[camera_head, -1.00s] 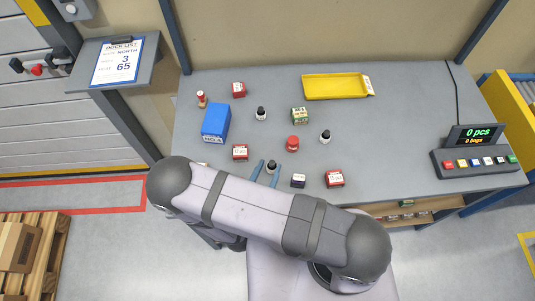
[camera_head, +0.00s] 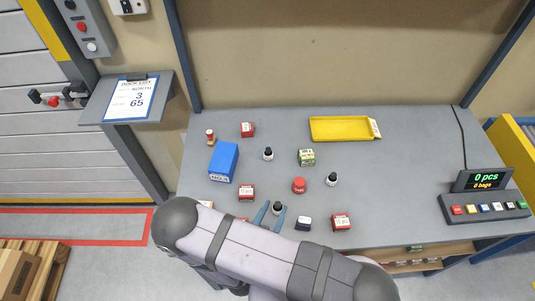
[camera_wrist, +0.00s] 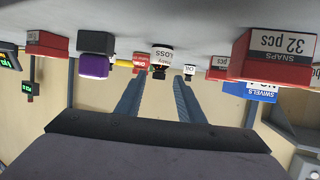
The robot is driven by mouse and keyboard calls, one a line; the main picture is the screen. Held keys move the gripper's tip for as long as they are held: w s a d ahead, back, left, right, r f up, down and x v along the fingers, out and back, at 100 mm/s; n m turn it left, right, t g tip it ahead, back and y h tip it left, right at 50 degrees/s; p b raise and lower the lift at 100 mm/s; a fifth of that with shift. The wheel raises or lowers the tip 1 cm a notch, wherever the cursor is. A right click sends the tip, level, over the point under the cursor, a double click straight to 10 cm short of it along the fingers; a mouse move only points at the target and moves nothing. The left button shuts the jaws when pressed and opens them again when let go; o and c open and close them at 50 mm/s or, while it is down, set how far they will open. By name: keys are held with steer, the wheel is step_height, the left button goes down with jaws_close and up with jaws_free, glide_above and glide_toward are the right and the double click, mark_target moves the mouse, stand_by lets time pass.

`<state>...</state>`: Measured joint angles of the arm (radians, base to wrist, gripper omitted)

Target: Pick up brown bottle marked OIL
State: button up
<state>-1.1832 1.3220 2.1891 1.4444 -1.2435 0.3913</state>
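A small bottle with a white OIL label (camera_wrist: 190,70) shows upside down in the wrist view, beyond the right finger; its brown colour is too small to make out. It appears to be the dark-capped bottle (camera_head: 268,153) standing mid-table in the head view. My gripper (camera_head: 270,214) is open and low over the front of the table, its two blue fingers apart, also in the wrist view (camera_wrist: 153,82). A nearer bottle labelled GLOSS (camera_wrist: 161,57) stands in line with the finger gap. Nothing is visibly held.
A red box (camera_head: 246,192), red jar (camera_head: 299,186), dark box (camera_head: 303,223) and another red box (camera_head: 341,222) stand around my gripper. Another small bottle (camera_head: 332,179) stands right.

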mark_target(268, 153)
steer(key=shift+o, duration=0.5)
steer(key=shift+a, duration=0.1)
